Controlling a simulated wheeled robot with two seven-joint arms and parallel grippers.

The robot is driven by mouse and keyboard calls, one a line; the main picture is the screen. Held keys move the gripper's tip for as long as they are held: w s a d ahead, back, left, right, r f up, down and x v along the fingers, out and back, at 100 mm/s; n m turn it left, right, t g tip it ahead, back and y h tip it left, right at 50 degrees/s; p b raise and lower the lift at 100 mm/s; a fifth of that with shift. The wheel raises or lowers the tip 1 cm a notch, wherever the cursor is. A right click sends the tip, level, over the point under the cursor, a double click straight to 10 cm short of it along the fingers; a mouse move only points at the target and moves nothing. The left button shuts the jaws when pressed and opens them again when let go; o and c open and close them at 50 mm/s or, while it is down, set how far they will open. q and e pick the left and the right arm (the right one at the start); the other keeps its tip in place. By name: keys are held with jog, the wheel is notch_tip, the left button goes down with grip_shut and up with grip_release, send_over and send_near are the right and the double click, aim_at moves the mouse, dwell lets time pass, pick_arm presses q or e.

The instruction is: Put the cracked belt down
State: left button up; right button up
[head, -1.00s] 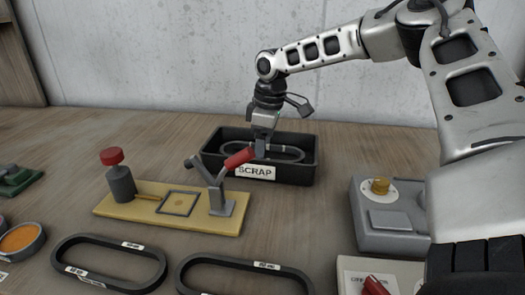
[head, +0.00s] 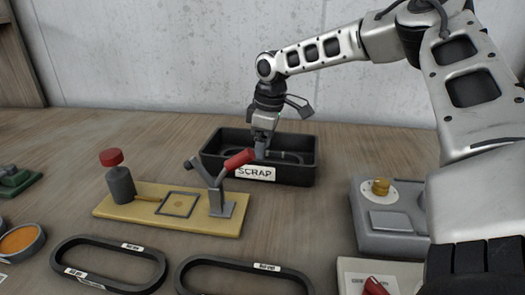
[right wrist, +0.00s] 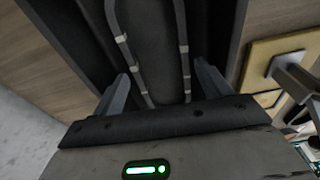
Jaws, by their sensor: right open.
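The cracked belt, a dark loop with pale marks, lies low inside the black scrap bin (head: 302,172). In the right wrist view its two long sides (right wrist: 182,40) run along the bin's floor. My right gripper (head: 261,153) points down into the bin. In the right wrist view its two fingers (right wrist: 165,85) are spread apart, and the belt appears loose between and beyond them. In the head view the bin's front wall and label hide most of the belt. My left gripper is not in view.
A yellow fixture (head: 130,205) with a red-handled clamp stands just in front of the bin. Two other belts (head: 108,241) (head: 245,262) lie near the front. A grey box with a yellow knob (head: 390,220) stands to the right. Bare table lies left of the bin.

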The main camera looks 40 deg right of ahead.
notch_tip(320, 180, up, 11)
jog(key=s, duration=0.1)
jog(key=shift+d+f+p, duration=0.15)
jog(key=shift+d+p, duration=0.25)
